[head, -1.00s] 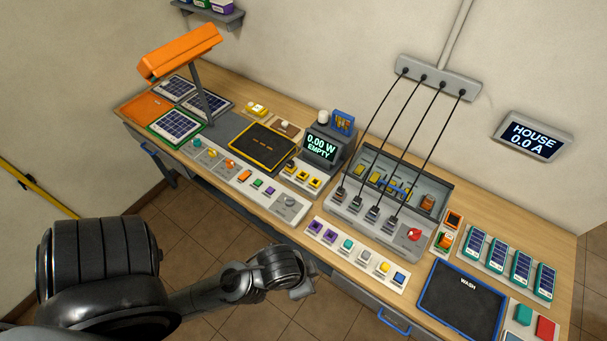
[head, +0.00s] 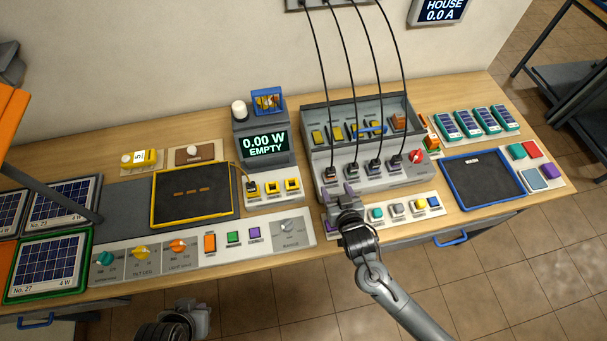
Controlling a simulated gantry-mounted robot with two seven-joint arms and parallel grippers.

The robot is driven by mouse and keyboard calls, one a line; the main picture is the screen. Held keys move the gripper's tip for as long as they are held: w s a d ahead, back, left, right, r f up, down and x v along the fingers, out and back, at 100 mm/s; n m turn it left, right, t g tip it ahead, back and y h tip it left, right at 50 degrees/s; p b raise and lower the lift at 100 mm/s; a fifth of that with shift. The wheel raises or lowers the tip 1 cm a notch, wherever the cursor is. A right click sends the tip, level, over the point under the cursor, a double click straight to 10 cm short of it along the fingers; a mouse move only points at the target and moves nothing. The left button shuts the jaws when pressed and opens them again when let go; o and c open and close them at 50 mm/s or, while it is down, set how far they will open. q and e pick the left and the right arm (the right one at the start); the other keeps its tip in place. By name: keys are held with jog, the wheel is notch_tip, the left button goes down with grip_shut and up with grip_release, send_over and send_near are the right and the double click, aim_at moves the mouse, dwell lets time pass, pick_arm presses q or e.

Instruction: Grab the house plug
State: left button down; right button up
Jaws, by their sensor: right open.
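Several dark plugs on black cables stand in a row of sockets on the front of the grey box; the leftmost plug (head: 331,173) and the rightmost plug (head: 396,160) are among them. I cannot tell by a readable label which is the house plug. My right gripper (head: 340,193) is open, just in front of and below the leftmost plugs, and seems empty; whether it touches anything is unclear. It hides part of the button strip. My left gripper (head: 199,317) is at the bottom edge, below the bench front, and its jaws are not clear.
The grey box (head: 420,181) has a red knob (head: 417,157) at its right. The cables hang from a wall strip (head: 345,3). A meter (head: 263,147) reads 0.00 W EMPTY. A wall display (head: 439,10) reads HOUSE 0.0 A. A blue-edged wash mat (head: 482,180) lies at right.

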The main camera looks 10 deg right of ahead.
aim_at(330, 168)
jog(key=w, duration=0.3)
jog(key=w+d+f, duration=0.1)
jog(key=w, duration=0.1)
jog(key=shift+x, duration=3.2)
jog(key=c, duration=1)
jog(key=shift+c, duration=0.2)
jog(key=shift+r, duration=0.15)
